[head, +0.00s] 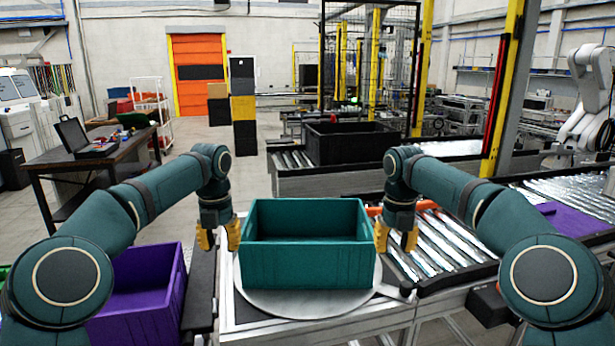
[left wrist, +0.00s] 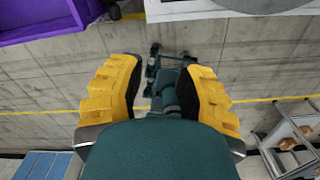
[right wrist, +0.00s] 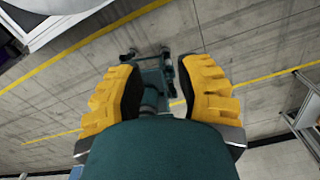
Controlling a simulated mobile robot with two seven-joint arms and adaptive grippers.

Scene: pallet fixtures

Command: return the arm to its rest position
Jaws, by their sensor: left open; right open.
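My left gripper (head: 219,236) hangs at the left side of a teal crate (head: 306,265), its yellow fingers apart with nothing between them. My right gripper (head: 396,235) hangs at the crate's right side, also open and empty. The crate stands upright on a round grey plate (head: 300,303) on the table and looks empty. The right wrist view also shows spread fingers (right wrist: 160,95) over floor. I cannot tell whether either gripper touches the crate.
A purple crate (head: 150,318) stands at the lower left. A roller conveyor (head: 452,245) runs to the right of the table, with a purple item (head: 575,218) further right. A black crate (head: 350,143) sits on a conveyor behind. A wooden desk (head: 95,155) stands at the left.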

